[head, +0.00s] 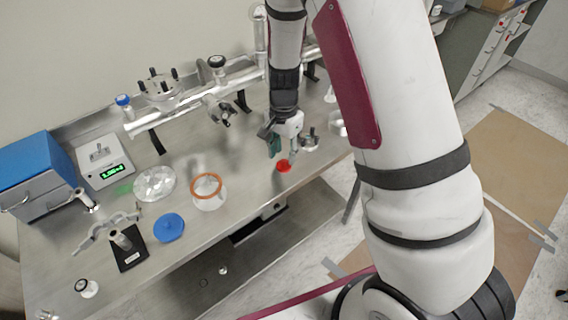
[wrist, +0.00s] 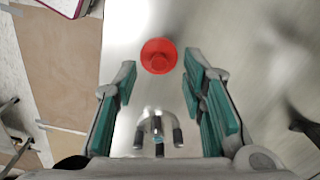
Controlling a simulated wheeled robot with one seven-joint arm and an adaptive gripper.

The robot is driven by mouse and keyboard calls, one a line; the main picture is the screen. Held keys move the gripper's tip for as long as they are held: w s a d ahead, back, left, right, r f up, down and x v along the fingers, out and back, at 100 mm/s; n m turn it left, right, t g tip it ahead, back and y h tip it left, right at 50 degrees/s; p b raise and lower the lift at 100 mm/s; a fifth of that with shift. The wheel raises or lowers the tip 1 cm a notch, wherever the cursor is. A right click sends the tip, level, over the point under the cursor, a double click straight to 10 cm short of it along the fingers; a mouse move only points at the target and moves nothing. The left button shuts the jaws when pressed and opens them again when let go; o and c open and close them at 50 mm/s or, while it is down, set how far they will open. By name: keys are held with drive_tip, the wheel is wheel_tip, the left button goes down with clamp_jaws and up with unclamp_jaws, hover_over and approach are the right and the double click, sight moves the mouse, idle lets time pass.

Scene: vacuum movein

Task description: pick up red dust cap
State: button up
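The red dust cap (head: 283,165) lies on the metal bench top near its front edge, below my gripper in the head view. In the wrist view the red dust cap (wrist: 158,55) shows as a round red disc just beyond the fingertips, a little left of centre between them. My gripper (head: 276,146) hangs above the bench close to the cap. In the wrist view my gripper (wrist: 160,80) has its green-padded fingers wide apart, with nothing held between them. The exact height above the cap is hard to tell.
A metal fitting with dark posts (wrist: 158,130) stands between the fingers in the wrist view; it shows right of the cap in the head view (head: 310,140). An orange ring (head: 206,176), a blue disc (head: 169,228) and a scale (head: 103,160) lie further left. A pipe assembly (head: 190,90) runs behind.

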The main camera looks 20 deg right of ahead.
sight(284, 163)
drive_tip(key=shift+f, duration=1.35)
drive_tip(key=c, duration=0.8)
drive_tip(key=shift+c, duration=0.4)
drive_tip(key=shift+r, duration=0.15)
